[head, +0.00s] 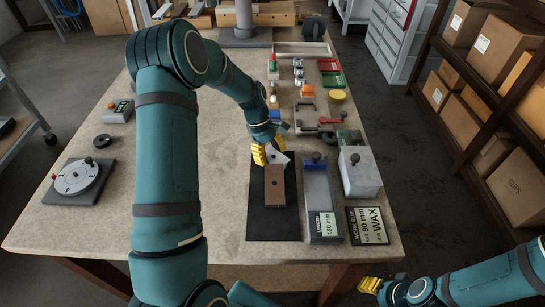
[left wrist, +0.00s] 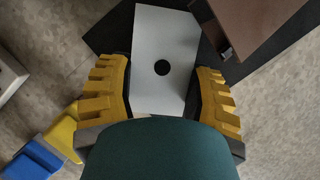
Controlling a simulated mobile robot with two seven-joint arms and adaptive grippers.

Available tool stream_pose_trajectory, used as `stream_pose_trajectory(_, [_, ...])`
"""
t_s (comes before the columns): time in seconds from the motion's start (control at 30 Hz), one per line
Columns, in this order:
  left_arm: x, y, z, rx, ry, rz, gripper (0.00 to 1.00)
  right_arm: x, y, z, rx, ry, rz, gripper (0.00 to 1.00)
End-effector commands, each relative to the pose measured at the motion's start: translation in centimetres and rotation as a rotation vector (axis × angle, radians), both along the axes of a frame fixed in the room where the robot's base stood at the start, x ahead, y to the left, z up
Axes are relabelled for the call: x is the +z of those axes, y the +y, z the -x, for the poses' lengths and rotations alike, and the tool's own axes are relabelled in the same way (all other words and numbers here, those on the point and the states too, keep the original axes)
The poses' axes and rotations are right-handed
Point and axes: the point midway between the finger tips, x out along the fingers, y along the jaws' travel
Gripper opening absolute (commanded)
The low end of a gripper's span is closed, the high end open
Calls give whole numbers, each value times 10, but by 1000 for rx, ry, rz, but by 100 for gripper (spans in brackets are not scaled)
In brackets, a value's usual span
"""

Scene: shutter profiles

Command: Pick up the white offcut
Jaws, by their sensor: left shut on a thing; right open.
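The white offcut (head: 281,157) is a small pale piece at the far end of the black mat (head: 262,226). In the left wrist view the white offcut (left wrist: 164,38) is a flat plate with an angled edge and a dark round hole. My left gripper (head: 266,152) is shut on it, with yellow fingers (left wrist: 162,95) on either side. Whether it touches the mat I cannot tell. A brown profile (head: 274,188) lies on the mat just nearer than the offcut; it also shows in the left wrist view (left wrist: 258,20). My right gripper (head: 370,284) is open and empty, beyond the table's front right.
A grey length stop block (head: 318,190) with a 150 mm label, a work slip card (head: 367,226) and a grey box (head: 358,172) stand right of the mat. A round dial (head: 77,177) lies at left. Small tools line the right side.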

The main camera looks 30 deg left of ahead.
Motion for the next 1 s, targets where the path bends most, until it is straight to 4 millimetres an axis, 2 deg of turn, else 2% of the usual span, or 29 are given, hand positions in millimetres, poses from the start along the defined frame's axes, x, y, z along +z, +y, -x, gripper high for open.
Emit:
stream_pose_trajectory(0.17, [4, 4, -1, 1, -1, -1, 19, 1, 0, 0, 0, -1, 0, 47])
stream_pose_trajectory(0.33, [18, 17, -4, 3, -2, -1, 19, 4, 0, -1, -2, -2, 0, 47])
stream_pose_trajectory(0.8, [59, 96, -23, 4, -2, -2, 19, 14, -1, -4, -8, -10, 2, 47])
stream_pose_trajectory(1.0, [73, 123, -30, 2, -2, -1, 19, 18, -1, -6, -10, -12, 3, 47])
